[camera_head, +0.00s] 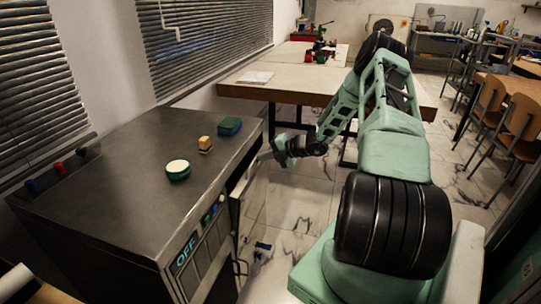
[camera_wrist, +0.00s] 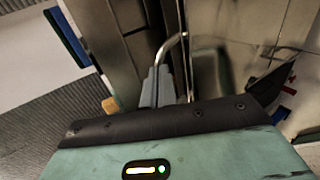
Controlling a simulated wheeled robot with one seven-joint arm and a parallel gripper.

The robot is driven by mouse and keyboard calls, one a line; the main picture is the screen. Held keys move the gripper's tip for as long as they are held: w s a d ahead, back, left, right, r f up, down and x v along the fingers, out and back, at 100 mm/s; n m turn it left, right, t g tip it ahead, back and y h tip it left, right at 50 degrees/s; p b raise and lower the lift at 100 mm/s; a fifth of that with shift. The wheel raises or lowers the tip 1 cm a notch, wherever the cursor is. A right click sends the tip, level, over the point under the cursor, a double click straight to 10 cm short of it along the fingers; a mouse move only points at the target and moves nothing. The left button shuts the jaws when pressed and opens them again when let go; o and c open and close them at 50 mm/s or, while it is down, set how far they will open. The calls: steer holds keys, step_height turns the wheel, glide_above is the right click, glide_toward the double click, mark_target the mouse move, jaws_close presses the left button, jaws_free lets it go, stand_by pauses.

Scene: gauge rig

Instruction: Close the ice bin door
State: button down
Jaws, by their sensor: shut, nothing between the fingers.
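The ice bin (camera_head: 110,165) is a dark metal cabinet at left in the head view, with an "OFF" panel on its front. Its door (camera_head: 253,205) stands open, swung out from the right part of the cabinet. The door's metal face (camera_wrist: 212,65) also shows in the wrist view, beside a bent bar handle (camera_wrist: 184,50). My gripper (camera_head: 266,156) is by the cabinet's right edge, near the top of the door. In the wrist view its grey fingers (camera_wrist: 158,82) are shut and empty, close beside the handle. I cannot tell whether they touch it.
A long table (camera_head: 300,80) stands behind. Chairs (camera_head: 490,105) are at right. Marble floor is open beside the door.

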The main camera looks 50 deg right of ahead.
steer(key=shift+w, duration=0.1)
steer(key=shift+w+a+r+g+p, duration=0.2)
steer(key=shift+w+a+p, duration=0.1)
steer(key=shift+w+p, duration=0.3)
steer(key=shift+w+a+r+g+p, duration=0.15)
steer(key=shift+w+a+p, duration=0.15)
steer(key=shift+w+p, duration=0.25)
steer(key=shift+w+f, duration=0.1)
steer(key=shift+w, duration=0.15)
steer(key=shift+f, duration=0.1)
